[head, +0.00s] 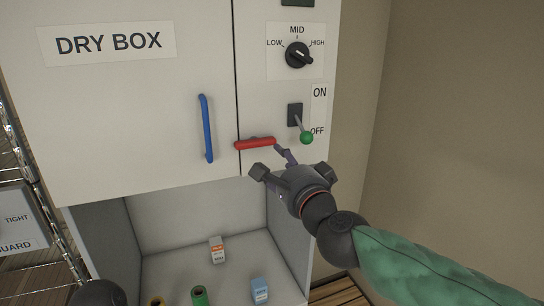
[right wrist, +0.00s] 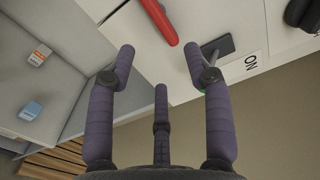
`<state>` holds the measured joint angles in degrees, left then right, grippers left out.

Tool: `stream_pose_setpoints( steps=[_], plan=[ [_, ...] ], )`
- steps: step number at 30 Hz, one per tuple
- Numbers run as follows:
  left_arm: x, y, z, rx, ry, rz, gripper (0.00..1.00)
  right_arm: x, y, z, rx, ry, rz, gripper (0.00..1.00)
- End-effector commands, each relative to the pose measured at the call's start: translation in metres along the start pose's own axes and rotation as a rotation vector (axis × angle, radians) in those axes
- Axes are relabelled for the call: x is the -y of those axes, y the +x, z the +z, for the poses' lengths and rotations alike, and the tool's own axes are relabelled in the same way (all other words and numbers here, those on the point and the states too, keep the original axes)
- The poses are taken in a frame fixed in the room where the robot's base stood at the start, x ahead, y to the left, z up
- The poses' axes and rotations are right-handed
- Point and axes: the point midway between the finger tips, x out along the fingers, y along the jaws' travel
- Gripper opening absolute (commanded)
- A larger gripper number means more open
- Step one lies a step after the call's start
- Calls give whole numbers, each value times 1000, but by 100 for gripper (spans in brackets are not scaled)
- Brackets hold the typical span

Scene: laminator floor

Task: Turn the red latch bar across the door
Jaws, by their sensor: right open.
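The red latch bar (head: 256,143) lies almost level on the white cabinet front, just right of the door seam, with its left end at the seam. It also shows at the top of the right wrist view (right wrist: 160,20). The door (head: 150,110) looks shut and has a blue upright handle (head: 206,128). My right gripper (head: 270,162) is open just below and in front of the bar, with one finger near the bar's right end. Nothing is between its fingers (right wrist: 158,62). I cannot tell whether a finger touches the bar. My left gripper's fingers are not in view.
A green-tipped toggle switch (head: 306,137) sits close right of the bar, under a MID dial (head: 298,55). Below the door is an open bay (head: 180,262) with small boxes and spools. A wire rack (head: 25,165) stands at left.

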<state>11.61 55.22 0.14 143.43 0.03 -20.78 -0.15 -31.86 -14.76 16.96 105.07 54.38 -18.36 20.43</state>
Motion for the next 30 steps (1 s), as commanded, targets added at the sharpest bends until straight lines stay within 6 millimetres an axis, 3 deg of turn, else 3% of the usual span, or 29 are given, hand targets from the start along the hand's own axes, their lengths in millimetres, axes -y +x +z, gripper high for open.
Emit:
stream_pose_setpoints(
  steps=[7,17,20,23,26,30],
  plan=[
    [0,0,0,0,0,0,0,0,-22,0,1,1,0,52],
    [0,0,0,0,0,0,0,-1,-24,0,1,0,1,52],
    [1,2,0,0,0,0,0,-10,-20,0,-1,-12,14,52],
    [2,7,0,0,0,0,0,-40,-8,-2,-7,-57,58,52],
    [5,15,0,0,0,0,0,-94,10,-7,-11,-133,135,52],
    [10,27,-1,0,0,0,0,-185,30,-16,-3,-258,264,52]
  ],
)
